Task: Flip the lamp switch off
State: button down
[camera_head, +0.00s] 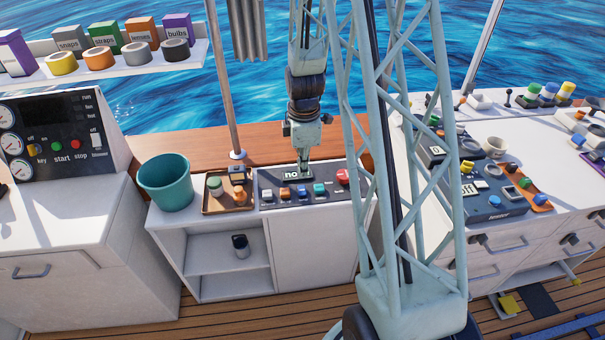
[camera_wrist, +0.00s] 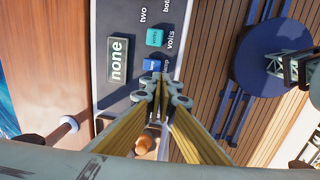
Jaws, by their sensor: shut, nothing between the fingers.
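The dark control panel (camera_head: 262,181) stands on the white cabinet at the back, and it also fills the middle of the wrist view (camera_wrist: 120,83). A small blue switch (camera_wrist: 151,65) sits beside a partly hidden label that seems to end in "amp"; it also shows in the head view (camera_head: 301,194). I cannot tell which way it is set. My gripper (camera_wrist: 162,80) is shut and empty, pointing down over the panel. Its fingertips (camera_head: 303,172) appear close to the blue switch; I cannot tell whether they touch.
A teal switch (camera_wrist: 155,37) labelled "volts" is next to it. The panel's display (camera_wrist: 118,60) reads "none". A red knob (camera_head: 342,176) is at the panel's right end. A brown tray (camera_head: 207,211) with small items and a teal bucket (camera_head: 165,185) stand left of the panel.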

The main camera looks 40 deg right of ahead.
jog(key=shift+s+a+r, duration=0.1)
jog(key=shift+s+r, duration=0.05)
jog(key=shift+r, duration=0.45)
jog(key=shift+s+r, duration=0.1)
jog(key=shift+r, duration=0.5)
jog(key=shift+d+r+p, duration=0.15)
jog(key=shift+d+p, duration=0.1)
jog(key=shift+p, duration=0.2)
